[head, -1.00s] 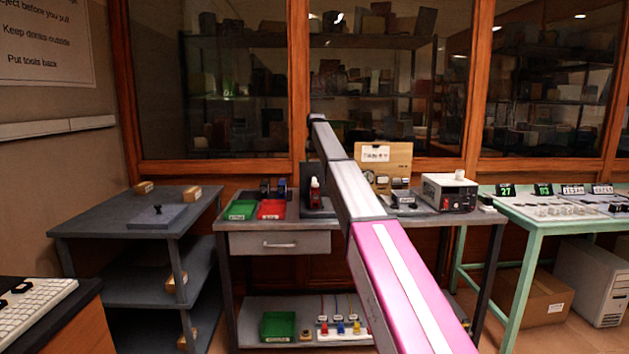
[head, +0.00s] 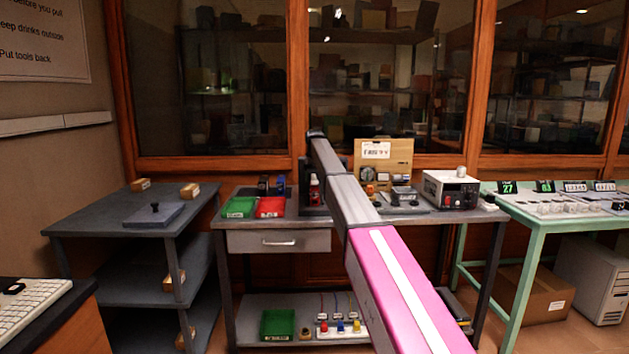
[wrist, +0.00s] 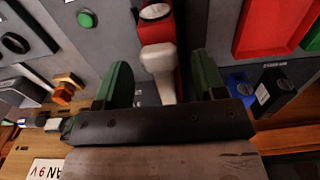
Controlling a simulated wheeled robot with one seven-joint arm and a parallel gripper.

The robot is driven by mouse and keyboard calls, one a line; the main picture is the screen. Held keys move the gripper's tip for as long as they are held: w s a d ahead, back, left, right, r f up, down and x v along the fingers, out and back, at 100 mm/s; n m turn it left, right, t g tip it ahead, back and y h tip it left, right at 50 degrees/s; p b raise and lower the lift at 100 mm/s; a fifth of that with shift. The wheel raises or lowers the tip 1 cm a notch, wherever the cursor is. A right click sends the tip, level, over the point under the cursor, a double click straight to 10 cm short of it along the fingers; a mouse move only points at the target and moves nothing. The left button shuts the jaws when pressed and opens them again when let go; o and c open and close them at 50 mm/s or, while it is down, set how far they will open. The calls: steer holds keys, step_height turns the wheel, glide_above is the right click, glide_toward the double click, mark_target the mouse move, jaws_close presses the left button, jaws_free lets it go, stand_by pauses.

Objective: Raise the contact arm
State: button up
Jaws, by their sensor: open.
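In the wrist view, a red upright part with a pale, rounded handle (wrist: 158,60) shows between my fingers; I take it for the contact arm. My gripper (wrist: 160,78) is open, with one green finger on each side of the handle and a visible gap to each. I cannot tell how deep the handle sits between the fingers. In the head view, the red part (head: 315,190) stands on the grey bench, beside a dark upright block. My gripper is hard to make out there, at the far end of my arm.
Green (head: 240,207) and red (head: 271,207) trays lie to the left on the bench. A wooden panel (head: 397,153) and a white power supply (head: 452,190) stand to the right. In the wrist view, a panel with a green button (wrist: 87,19) is close left.

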steer(key=shift+f, duration=0.45)
jaws_close()
steer(key=shift+r, duration=0.15)
